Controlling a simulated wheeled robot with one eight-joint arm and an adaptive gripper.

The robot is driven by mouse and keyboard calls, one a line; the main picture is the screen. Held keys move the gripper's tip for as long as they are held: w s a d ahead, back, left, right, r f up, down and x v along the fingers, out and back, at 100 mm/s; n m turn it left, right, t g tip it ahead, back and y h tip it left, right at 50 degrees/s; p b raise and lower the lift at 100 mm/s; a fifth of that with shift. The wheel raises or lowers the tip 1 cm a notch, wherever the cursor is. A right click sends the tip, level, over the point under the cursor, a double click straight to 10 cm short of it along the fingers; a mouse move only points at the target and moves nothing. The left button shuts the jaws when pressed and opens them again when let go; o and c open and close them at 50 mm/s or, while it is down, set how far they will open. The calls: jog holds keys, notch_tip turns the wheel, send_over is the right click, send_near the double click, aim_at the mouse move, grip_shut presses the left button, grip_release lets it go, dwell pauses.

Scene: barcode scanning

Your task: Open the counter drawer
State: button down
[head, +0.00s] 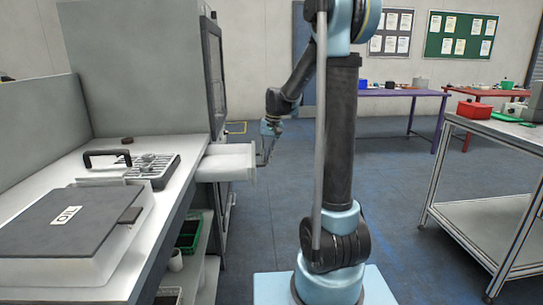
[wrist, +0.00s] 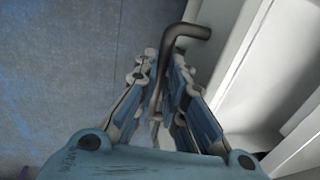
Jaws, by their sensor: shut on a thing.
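The white counter drawer (head: 226,163) sticks out from the counter's right side in the head view, so it stands at least partly open. Its pale front and interior (wrist: 235,95) show at the right in the wrist view. The dark bar handle (wrist: 187,31) runs between the fingers of my gripper (wrist: 163,80), which is shut on it. In the head view my gripper (head: 265,150) is small, at the drawer's outer face. The lower part of the handle is hidden by the fingers.
The counter (head: 187,172) carries a grey-lidded box (head: 65,215) and a metal tray (head: 152,168). Green bins (head: 188,236) sit on a shelf below. A metal cart (head: 495,185) stands at the right.

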dwell(0.3)
jog(key=c, duration=1.7)
grip_release()
jog(key=shift+o, duration=0.2)
jog(key=shift+r, duration=0.15)
notch_tip(320, 180, up, 12)
jog(key=d, duration=0.2)
jog(key=shift+d+f, duration=0.2)
jog(key=shift+d, duration=0.1)
